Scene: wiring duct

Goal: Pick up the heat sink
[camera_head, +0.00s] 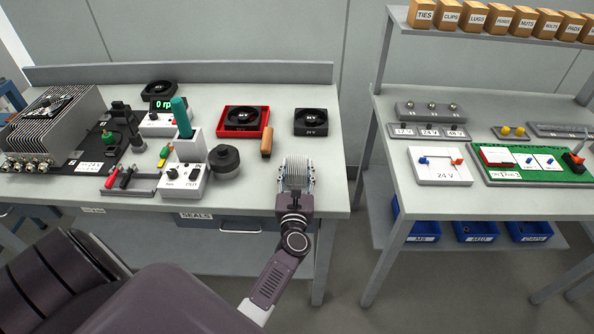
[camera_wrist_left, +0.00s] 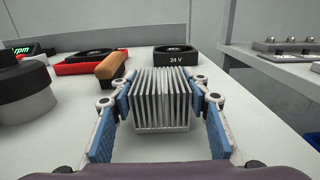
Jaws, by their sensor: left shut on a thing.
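The heat sink (camera_head: 297,172) is a silvery finned block near the front right edge of the left table. It also shows in the middle of the left wrist view (camera_wrist_left: 161,97), with its fins facing me. My left gripper (camera_head: 295,187) is shut on it, with blue finger pads (camera_wrist_left: 160,120) on either side of the block. I cannot tell whether the heat sink rests on the table or is lifted. My right gripper does not show.
A wooden-handled tool (camera_head: 266,141) lies just behind and left of the heat sink. A 24 V fan (camera_head: 315,122) and a fan in a red tray (camera_head: 243,120) stand farther back. A dark round knob (camera_head: 225,159) is to the left. A gap separates the right table (camera_head: 480,200).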

